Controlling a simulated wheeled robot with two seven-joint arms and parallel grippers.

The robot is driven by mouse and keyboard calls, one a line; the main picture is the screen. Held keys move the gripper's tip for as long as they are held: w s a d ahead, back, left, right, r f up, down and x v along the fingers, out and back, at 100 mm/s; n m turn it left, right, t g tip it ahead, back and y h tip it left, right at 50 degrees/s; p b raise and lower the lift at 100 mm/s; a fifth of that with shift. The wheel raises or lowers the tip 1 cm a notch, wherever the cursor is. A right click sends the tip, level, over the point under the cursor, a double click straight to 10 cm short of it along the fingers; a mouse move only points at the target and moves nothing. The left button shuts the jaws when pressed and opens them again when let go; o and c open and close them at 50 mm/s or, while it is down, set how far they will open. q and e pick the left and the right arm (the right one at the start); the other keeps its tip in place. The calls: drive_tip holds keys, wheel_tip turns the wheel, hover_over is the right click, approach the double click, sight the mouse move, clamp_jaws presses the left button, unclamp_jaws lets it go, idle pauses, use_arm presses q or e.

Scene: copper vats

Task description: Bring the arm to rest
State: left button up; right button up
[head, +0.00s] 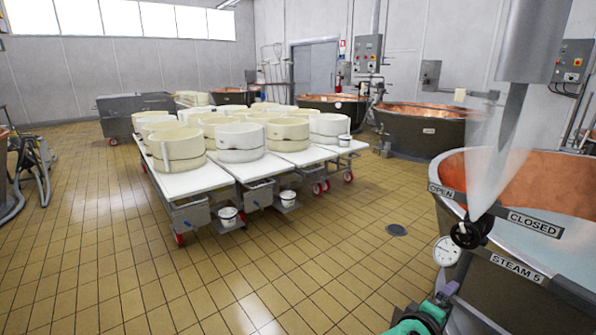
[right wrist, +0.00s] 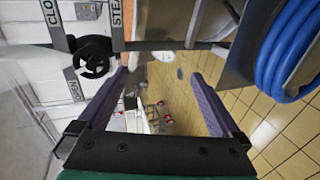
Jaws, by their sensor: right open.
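My right gripper (head: 446,292) shows at the bottom right of the head view, only in part, with a teal body and a purple finger. In the right wrist view its two purple fingers (right wrist: 158,76) are wide apart with nothing held between them. A black handwheel (head: 471,232) sits on the near copper vat (head: 560,180), between the OPEN and CLOSED labels. It also shows in the right wrist view, at the upper left beyond the left finger. The gripper is below the wheel in the head view and apart from it. My left gripper is not in view.
A round gauge (head: 447,251) and a STEAM 5 label (head: 516,268) are on the near vat. A blue coiled hose (right wrist: 290,50) is close at the right wrist view's upper right. White tables (head: 190,180) with cheese moulds stand mid-room.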

drive_tip(key=s+a+f+m+g+y, duration=0.3)
drive_tip(key=s+a+f+y, duration=0.25)
drive_tip(key=s+f, duration=0.3)
drive_tip(key=s+a+f+m+g+y, duration=0.2)
drive_tip(key=s+a+f+y, duration=0.2)
drive_tip(key=s+f+y, duration=0.35)
drive_tip(key=s+f+g+h+p, duration=0.1)
drive_tip(key=s+f+h+p, duration=0.15)
drive_tip(key=f, duration=1.85)
drive_tip(key=s+d+f+p, duration=0.1)
drive_tip(key=s+f, duration=0.5)
drive_tip(key=s, duration=0.2)
drive_tip(key=s+d+f+g+p, duration=0.1)
drive_tip(key=s+f, duration=0.4)
drive_tip(key=s, duration=0.3)
drive_tip(key=shift+s+d+f+y, duration=0.35)
